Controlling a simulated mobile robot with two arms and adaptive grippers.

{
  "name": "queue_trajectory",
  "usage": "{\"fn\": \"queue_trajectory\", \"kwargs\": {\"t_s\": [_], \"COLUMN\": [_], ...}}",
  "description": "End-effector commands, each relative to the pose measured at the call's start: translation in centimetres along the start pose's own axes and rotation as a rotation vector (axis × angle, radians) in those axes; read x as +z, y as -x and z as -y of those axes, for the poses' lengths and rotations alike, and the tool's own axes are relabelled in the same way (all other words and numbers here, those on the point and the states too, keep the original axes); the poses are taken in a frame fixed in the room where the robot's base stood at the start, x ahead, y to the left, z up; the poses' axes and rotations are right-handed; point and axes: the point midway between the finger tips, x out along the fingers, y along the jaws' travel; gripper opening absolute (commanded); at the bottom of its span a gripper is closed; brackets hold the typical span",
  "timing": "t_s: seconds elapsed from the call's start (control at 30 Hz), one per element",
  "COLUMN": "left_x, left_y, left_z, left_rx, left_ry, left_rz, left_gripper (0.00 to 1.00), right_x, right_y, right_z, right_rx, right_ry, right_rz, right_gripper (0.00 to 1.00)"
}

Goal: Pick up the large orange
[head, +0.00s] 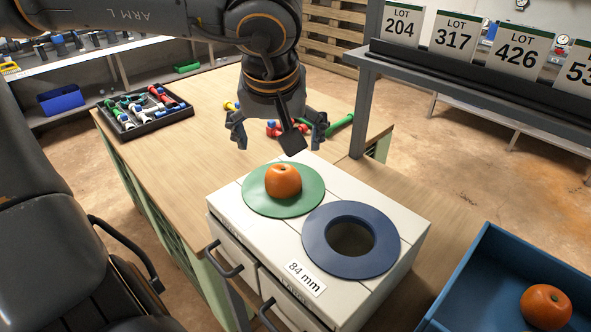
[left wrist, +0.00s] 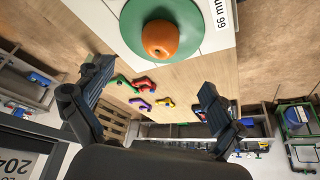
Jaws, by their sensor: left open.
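An orange (head: 283,182) sits on a green disc (head: 257,203) on top of a white cabinet. It also shows in the left wrist view (left wrist: 160,38), beyond my fingertips. A second orange (head: 546,306) lies in a blue bin at the lower right. I cannot tell surely which orange is larger. My left gripper (head: 278,134) is open and empty, above and behind the orange on the disc and apart from it. In the left wrist view its two spread fingers (left wrist: 155,92) have nothing between them. My right gripper is not in view.
A blue ring (head: 320,256) with an open hole, labelled 84 mm, lies beside the green disc. The blue bin (head: 470,262) stands at the right. A black tray (head: 128,133) of fittings and loose coloured parts (head: 273,128) are on the wooden bench. A grey shelf (head: 455,70) holds LOT cards.

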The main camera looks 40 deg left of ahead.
Motion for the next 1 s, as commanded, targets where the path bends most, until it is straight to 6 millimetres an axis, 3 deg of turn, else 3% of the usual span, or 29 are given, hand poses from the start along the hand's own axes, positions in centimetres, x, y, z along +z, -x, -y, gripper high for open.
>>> {"fn": "queue_trajectory", "kwargs": {"t_s": [0.2, 0.3, 0.67, 0.83, 1.0], "left_x": [0.2, 0.1, 0.0, -0.2, -0.2], "left_y": [-4.5, -6.2, -9.4, -11.8, -12.8], "left_z": [0.0, 0.0, -0.1, -0.3, -0.3], "left_rx": [-0.003, -0.002, -0.003, -0.002, 0.000], "left_ry": [0.000, 0.000, 0.000, 0.001, 0.002], "left_rz": [0.008, 0.007, 0.009, 0.007, 0.005], "left_gripper": [0.94, 0.94, 0.94, 0.94, 0.94], "right_x": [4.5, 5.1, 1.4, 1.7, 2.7], "right_y": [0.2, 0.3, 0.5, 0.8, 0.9], "right_z": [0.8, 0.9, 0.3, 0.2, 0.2], "right_rx": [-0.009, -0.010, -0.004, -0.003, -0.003], "right_ry": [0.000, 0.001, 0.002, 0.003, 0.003], "right_rz": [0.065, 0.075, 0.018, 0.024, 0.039], "right_gripper": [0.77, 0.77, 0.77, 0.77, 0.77]}}
